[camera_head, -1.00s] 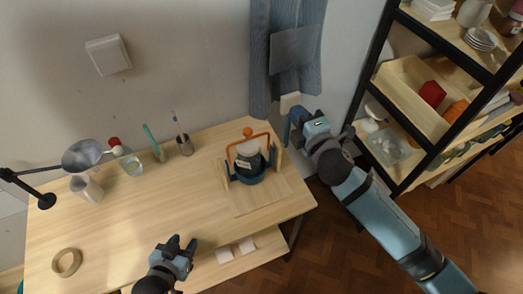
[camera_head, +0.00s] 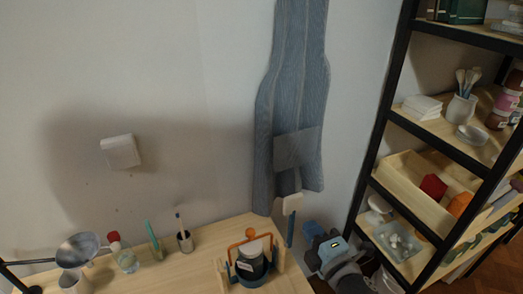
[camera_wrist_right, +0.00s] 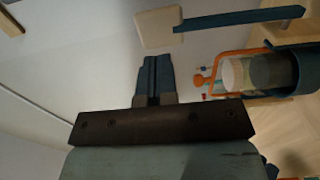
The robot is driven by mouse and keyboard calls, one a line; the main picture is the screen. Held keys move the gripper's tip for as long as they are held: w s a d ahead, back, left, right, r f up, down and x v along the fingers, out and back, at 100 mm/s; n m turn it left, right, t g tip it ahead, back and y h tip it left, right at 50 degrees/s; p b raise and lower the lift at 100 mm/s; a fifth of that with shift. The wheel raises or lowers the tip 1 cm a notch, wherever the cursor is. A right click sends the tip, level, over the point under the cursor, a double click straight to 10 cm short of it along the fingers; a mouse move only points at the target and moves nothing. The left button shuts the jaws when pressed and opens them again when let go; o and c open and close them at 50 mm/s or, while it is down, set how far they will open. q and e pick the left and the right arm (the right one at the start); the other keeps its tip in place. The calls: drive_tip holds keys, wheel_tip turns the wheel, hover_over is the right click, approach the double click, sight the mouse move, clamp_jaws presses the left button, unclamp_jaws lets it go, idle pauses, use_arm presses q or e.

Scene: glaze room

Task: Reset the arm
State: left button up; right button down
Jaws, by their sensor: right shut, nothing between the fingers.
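My right gripper (camera_head: 314,234) is low in the head view, right of the table, with its arm running to the bottom edge. In the right wrist view its fingers (camera_wrist_right: 155,78) are pressed together with nothing between them. A pale block with a dark blue bar (camera_head: 291,205) is just above and left of the gripper; it also shows in the right wrist view (camera_wrist_right: 160,27), apart from the fingertips. What supports it I cannot tell. My left gripper is outside these views.
The wooden table (camera_head: 205,268) holds a dark jar in a blue holder with an orange handle (camera_head: 250,236), cups and a funnel (camera_head: 77,249). A striped apron (camera_head: 293,90) hangs behind. A black-framed shelf (camera_head: 383,120) stands at the right. The wall left of the apron is mostly clear.

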drive_tip(key=s+d+f+m+g+h, duration=0.2)
drive_tip(key=s+d+f+m+g, duration=0.1)
drive_tip(key=s+f+m, duration=0.6)
drive_tip(key=s+d+f+m+g+h, duration=0.2)
drive_tip(key=s+d+f+m, duration=0.3)
drive_tip(key=s+f+m, duration=0.5)
wheel_tip(320, 180, down, 6)
drive_tip(key=shift+d+r+m+g, duration=0.25)
drive_tip(key=shift+m+g, duration=0.15)
drive_tip(key=shift+m, duration=0.1)
